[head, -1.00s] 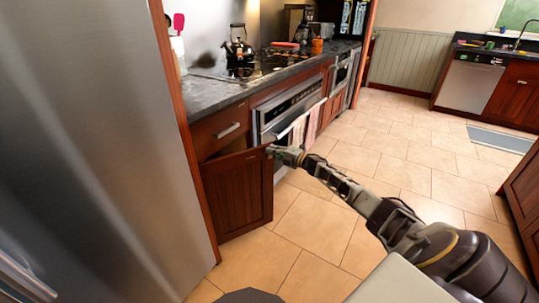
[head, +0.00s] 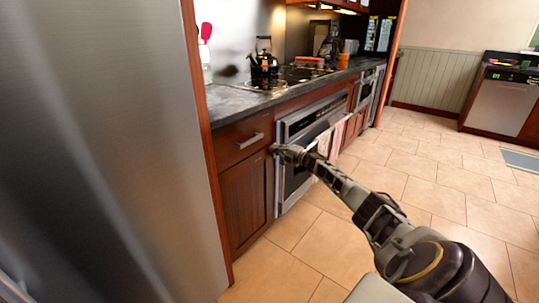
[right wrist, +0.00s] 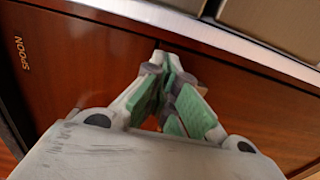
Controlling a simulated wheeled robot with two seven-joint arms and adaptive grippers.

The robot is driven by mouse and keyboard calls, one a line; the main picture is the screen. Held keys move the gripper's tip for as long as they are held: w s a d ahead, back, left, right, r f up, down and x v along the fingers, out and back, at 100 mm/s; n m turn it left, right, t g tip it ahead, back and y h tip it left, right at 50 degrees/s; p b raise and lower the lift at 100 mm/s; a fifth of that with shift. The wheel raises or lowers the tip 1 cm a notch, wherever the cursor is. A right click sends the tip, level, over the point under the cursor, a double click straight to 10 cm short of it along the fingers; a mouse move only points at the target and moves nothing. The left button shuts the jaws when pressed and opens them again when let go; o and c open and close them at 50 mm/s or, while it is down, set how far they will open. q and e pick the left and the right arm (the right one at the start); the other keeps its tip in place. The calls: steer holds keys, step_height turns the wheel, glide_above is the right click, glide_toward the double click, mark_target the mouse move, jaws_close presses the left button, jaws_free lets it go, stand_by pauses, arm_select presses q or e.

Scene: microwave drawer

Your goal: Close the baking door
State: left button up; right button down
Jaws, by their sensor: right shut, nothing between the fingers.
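The wooden cabinet door (head: 247,200) sits below a drawer with a silver handle (head: 250,141), left of the oven. It looks flush with the cabinet front or nearly so; a small remaining gap cannot be ruled out. My right gripper (head: 275,149) is shut and empty at the door's upper right corner, beside the oven edge. In the right wrist view its green-padded fingers (right wrist: 164,75) meet close against reddish wood (right wrist: 245,95); I cannot tell whether they touch it. The label SPOON (right wrist: 24,52) shows on the wood there. My left gripper is out of view.
A large steel fridge (head: 110,150) fills the left. The oven (head: 290,185) with hanging towels (head: 337,138) is right of the cabinet. A kettle (head: 263,58) stands on the stove. The tiled floor (head: 430,180) is open on the right.

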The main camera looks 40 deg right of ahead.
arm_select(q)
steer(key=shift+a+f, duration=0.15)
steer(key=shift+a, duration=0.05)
arm_select(e)
steer(key=shift+w, duration=0.5)
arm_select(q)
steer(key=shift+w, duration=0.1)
arm_select(e)
steer(key=shift+s, duration=0.1)
